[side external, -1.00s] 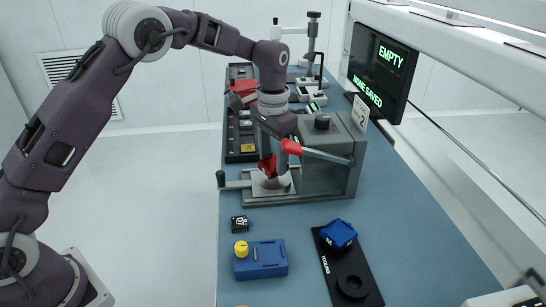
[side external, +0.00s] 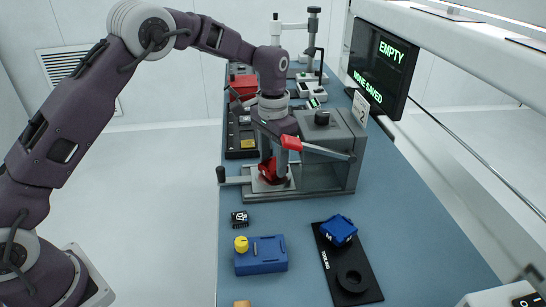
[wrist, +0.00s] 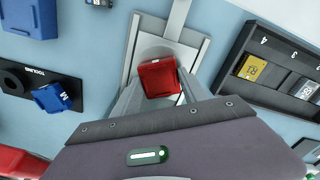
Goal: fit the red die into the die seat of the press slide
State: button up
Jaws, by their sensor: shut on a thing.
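My gripper (side external: 272,172) is shut on the red die (side external: 267,172) and holds it low over the press slide (side external: 248,184) at the front of the grey press. In the wrist view, the red die (wrist: 160,78) sits between the two grey fingers, above the light plate of the slide (wrist: 192,50). The die covers most of the round seat area (wrist: 157,53), so I cannot tell whether it touches or sits in the seat. It looks slightly turned relative to the slide in the wrist view.
The grey press body (side external: 335,150) and its red-tipped lever (side external: 292,143) stand close beside my gripper. A black tooling holder (side external: 352,270) carries a blue die (side external: 339,230). A blue box with a yellow knob (side external: 262,258) and a small black part (side external: 240,220) lie nearer the camera.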

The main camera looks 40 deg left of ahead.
aim_at(273, 165)
jog(key=shift+f, duration=0.2)
jog(key=o, duration=1.6)
notch_tip(273, 165, up, 7)
jog(key=shift+f, duration=0.1)
